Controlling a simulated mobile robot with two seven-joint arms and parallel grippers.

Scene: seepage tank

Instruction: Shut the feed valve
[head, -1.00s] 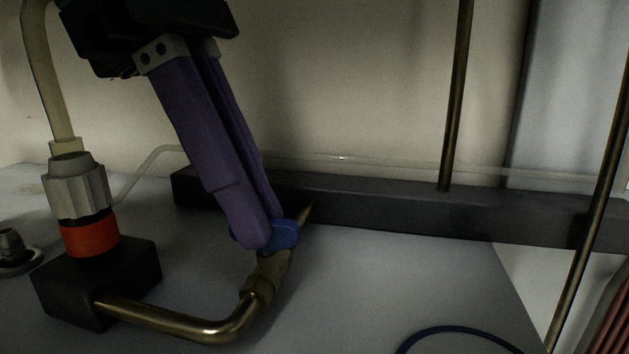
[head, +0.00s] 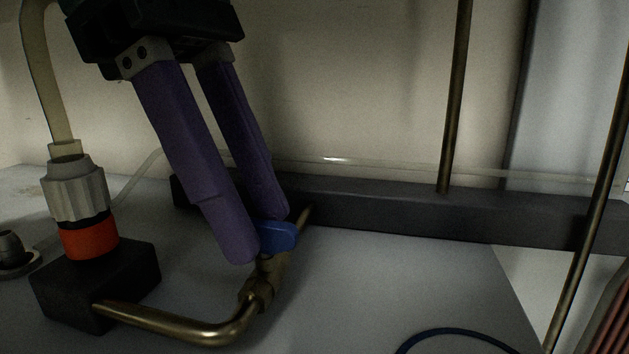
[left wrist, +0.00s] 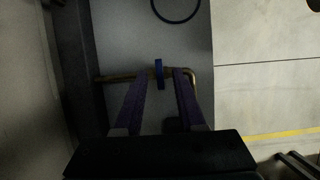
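The feed valve is a brass body (head: 262,280) on a bent brass pipe with a blue lever handle (head: 280,236). In the left wrist view the blue handle (left wrist: 159,74) lies across the line of the pipe. My left gripper (head: 262,236) comes down from above with two purple fingers, open and spread apart. In the left wrist view its fingers (left wrist: 160,76) stand on either side of the handle with a gap to each. The near finger hides part of the valve in the head view. My right gripper is not in view.
A black block (head: 95,285) with an orange-red collar (head: 90,238) and grey hose fitting (head: 75,190) stands left. A dark rail (head: 400,212) runs behind, with upright metal rods. A dark blue ring (head: 455,331) lies on the grey surface at the front right.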

